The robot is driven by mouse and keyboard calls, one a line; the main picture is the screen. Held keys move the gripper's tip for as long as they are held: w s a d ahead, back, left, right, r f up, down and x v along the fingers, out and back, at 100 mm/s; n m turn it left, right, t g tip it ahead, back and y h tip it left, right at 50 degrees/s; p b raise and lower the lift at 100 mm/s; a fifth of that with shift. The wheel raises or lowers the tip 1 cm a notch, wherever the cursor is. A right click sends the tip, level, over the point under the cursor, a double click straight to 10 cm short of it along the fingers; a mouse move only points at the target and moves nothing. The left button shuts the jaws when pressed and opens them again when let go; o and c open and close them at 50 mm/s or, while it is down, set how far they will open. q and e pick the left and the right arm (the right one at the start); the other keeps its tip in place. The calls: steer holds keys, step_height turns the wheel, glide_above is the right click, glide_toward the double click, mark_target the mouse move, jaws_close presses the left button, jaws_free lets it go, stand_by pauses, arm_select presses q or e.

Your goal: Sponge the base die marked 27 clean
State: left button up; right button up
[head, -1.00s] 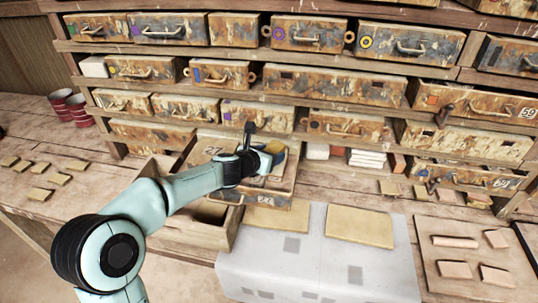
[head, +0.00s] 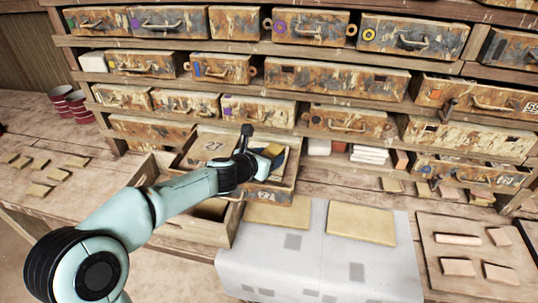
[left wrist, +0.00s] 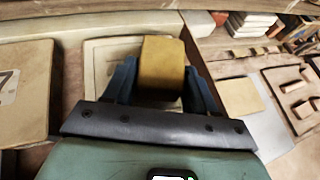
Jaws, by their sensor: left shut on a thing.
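My left gripper (head: 266,158) is shut on a yellow sponge (left wrist: 162,62). In the left wrist view the sponge sits between the two dark blue fingers. It is over a pale die (left wrist: 104,52) with a rectangular outline on its top; the sponge and fingers hide much of this die. I cannot tell whether they touch. Left of it lies another block (head: 214,147) with a label reading 27. Both lie in a pulled-out drawer (head: 270,197), whose front also seems marked 27. My right gripper is not in view.
Shelves of rusty-looking drawers (head: 335,82) rise behind. An open wooden box (head: 232,225) stands left of the drawer. A pale cloth (head: 310,265) with tan slabs (head: 360,225) lies in front. A board (head: 470,255) with clay pieces is at right.

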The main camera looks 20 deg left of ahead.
arm_select(q)
steer(key=shift+s+f, duration=0.1)
steer(key=shift+s, duration=0.15)
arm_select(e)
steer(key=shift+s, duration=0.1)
arm_select(q)
steer(key=shift+s+d+r, duration=0.15)
steer(key=shift+s+r, duration=0.05)
steer(key=shift+s, duration=0.55)
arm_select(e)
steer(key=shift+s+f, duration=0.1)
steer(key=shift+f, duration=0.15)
arm_select(q)
steer(key=shift+s+d+f+b, duration=0.15)
steer(key=shift+s+f+b, duration=0.05)
steer(key=shift+s+b, duration=0.25)
steer(key=shift+s+d, duration=0.1)
steer(key=shift+s, duration=0.3)
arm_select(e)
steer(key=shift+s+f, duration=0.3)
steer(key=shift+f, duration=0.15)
arm_select(q)
steer(key=shift+w, duration=0.1)
